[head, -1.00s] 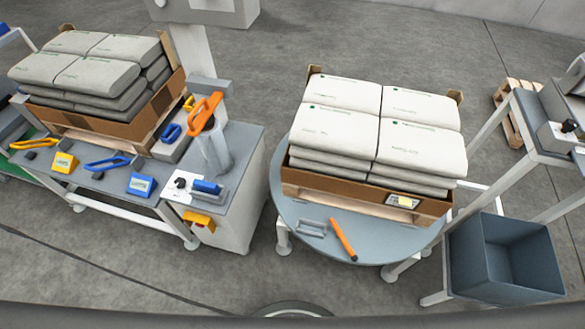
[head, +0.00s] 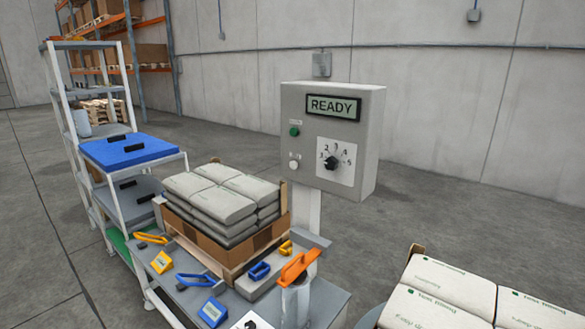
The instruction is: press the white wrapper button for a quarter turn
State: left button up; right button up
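A grey control box (head: 370,150) stands on a post behind the bench. Its display (head: 333,106) reads READY. Below the display are a green button (head: 294,131) and a white button (head: 294,165) on the left side of its face. A black dial (head: 331,163) on a white plate with printed numbers sits to their right. The small label by the white button is too small to read. Neither of my grippers shows in the head view.
A boxed pallet of sacks (head: 187,222) stands on the bench, with blue and yellow tools in front. An orange handle (head: 299,267) rises below the box. More sacks (head: 436,290) are at the lower right. A shelf with a blue slab (head: 128,150) is at left.

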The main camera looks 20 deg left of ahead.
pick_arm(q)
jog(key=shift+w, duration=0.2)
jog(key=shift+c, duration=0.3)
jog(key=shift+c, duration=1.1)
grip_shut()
